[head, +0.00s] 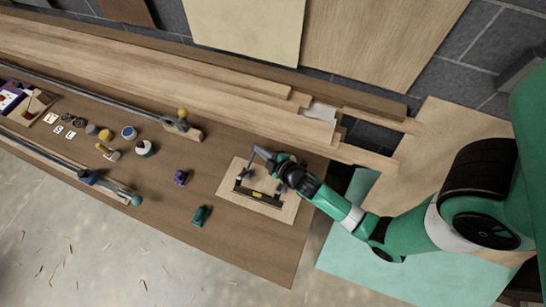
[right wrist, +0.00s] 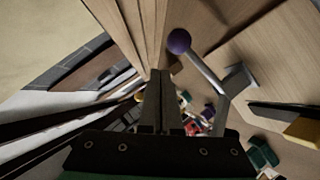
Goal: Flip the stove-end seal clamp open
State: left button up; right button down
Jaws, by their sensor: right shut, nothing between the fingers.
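A light wood board (head: 232,185) lies on the bench and carries a dark bar with a yellow part (head: 257,195) and upright metal clamp parts. One clamp lever (head: 262,152) rises at the board's far edge, beside my right gripper (head: 274,161). In the right wrist view a grey lever (right wrist: 205,77) with a purple ball knob (right wrist: 179,41) stands to the right of my gripper's fingers (right wrist: 161,85). These fingers are shut and hold nothing. Whether they touch the lever, I cannot tell. My gripper hides part of the clamp in the head view. My left gripper is not in view.
A green block (head: 201,215) and a purple block (head: 181,177) lie left of the board. Long planks (head: 200,75) lie along the bench's back. Two long bar clamps and several small pots and cards are farther left. The bench front by the board is clear.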

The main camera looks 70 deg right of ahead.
pick_arm(q)
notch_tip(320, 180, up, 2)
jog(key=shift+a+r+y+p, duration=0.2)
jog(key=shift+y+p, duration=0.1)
jog(key=shift+p, duration=0.4)
pick_arm(e)
jog(key=d+r+v, duration=0.1)
jog(key=v, duration=0.9)
jog(key=shift+r, duration=0.4)
